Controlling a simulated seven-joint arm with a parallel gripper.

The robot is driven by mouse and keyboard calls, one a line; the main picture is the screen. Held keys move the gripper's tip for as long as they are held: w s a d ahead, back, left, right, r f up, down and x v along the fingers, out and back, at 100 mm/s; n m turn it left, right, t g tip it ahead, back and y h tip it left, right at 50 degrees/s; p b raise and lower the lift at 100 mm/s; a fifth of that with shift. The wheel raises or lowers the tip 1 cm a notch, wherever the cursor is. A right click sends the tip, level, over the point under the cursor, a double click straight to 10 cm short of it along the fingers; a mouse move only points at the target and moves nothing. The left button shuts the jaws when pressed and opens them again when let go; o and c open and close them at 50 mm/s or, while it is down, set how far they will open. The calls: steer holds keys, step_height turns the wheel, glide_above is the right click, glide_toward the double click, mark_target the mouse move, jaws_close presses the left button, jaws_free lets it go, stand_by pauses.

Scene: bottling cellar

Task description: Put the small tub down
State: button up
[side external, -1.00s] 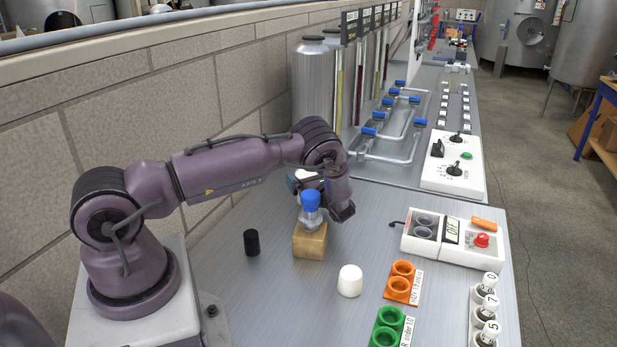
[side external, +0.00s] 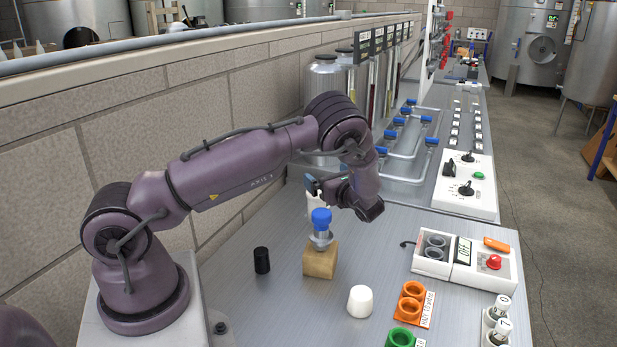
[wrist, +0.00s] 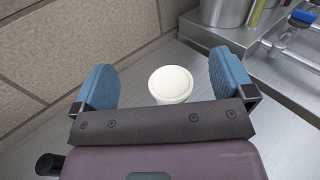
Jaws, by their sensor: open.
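The small tub (wrist: 171,84) is white and round with a lid. In the wrist view it stands upright on the metal bench, between my two blue fingers with a clear gap on both sides. In the side view a white part of the tub (side external: 316,202) shows below my gripper (side external: 326,187), partly hidden behind a blue-topped fitting. My gripper is open and empty, at the back of the bench near the wall.
The blue-topped fitting (side external: 321,218) on a wooden block (side external: 320,262) stands in front of my gripper. A black cylinder (side external: 262,260) and a white rounded piece (side external: 360,301) stand nearby. Pipes lie behind.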

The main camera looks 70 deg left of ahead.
steer(key=s+d+r+n+t+h, duration=0.4)
steer(key=s+d+r+n+h, duration=0.4)
steer(key=d, duration=0.6)
steer(key=s+d+r+n+t+h, duration=0.3)
steer(key=s+d+r+n+h, duration=0.5)
steer(key=s+d+r, duration=0.5)
steer(key=shift+s+d+t+h, duration=0.2)
steer(key=shift+d+t+h, duration=0.2)
steer(key=shift+d+h, duration=0.3)
